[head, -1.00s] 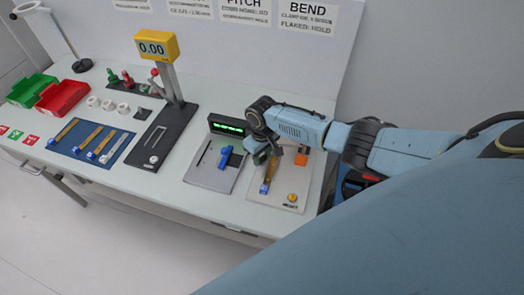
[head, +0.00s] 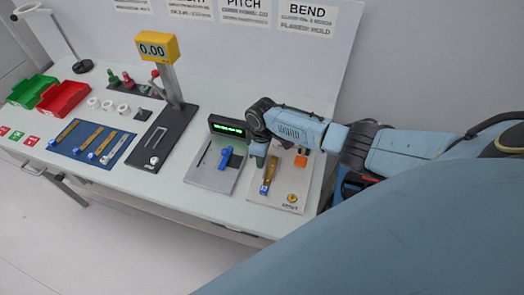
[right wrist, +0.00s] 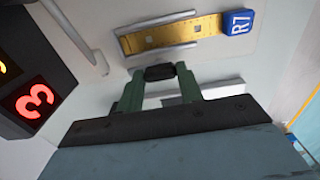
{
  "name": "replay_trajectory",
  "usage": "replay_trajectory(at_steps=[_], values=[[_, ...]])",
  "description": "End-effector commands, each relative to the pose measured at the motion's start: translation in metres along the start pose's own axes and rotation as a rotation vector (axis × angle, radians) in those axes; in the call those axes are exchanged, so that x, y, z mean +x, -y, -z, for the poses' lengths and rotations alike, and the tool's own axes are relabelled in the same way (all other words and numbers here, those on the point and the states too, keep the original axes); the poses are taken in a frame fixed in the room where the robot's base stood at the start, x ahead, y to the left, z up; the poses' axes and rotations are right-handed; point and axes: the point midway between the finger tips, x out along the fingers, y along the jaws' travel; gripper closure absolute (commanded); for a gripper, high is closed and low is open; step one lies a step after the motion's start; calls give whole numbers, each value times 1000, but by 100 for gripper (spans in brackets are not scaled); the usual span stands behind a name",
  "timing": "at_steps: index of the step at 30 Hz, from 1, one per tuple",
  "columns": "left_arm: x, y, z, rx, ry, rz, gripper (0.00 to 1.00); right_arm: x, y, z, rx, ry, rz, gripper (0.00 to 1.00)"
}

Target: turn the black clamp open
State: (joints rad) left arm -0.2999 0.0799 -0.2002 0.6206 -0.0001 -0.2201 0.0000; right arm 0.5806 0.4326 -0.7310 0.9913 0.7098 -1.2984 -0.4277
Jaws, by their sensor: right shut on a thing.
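The black clamp (right wrist: 160,72) shows in the right wrist view as a small dark block. My right gripper (right wrist: 160,76) is shut on it with its two green fingers, one on each side. The clamp sits beside a gold strip (right wrist: 175,33) with a blue R7 tag (right wrist: 238,22), held between pale rails. In the head view my right gripper (head: 259,152) points down at the left edge of the bend plate (head: 268,203), next to the gold strip (head: 272,168). The clamp is hidden there. My left gripper is not in view.
A grey plate with a blue handle (head: 225,157) and a green-lit display (head: 228,128) stand just left of the gripper. An orange block (head: 300,161) and a yellow button (head: 292,197) are on the bend plate. The yellow 0.00 gauge (head: 156,47) stands further left.

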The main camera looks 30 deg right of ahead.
Motion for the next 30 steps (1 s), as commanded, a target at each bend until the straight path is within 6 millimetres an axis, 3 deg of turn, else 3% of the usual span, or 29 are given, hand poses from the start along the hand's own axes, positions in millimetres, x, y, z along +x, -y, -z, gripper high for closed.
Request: replay_trajectory(at_steps=[10,11,15,25,30], values=[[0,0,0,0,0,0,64,-1,0,2,-6,-3,-2,86],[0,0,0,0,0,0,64,-1,0,2,-6,-3,-2,60],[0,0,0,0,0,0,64,-1,0,1,-5,-3,-1,42],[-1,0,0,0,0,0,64,-3,0,1,-4,-2,-1,42],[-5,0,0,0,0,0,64,-23,-1,1,-5,-4,-2,42]])
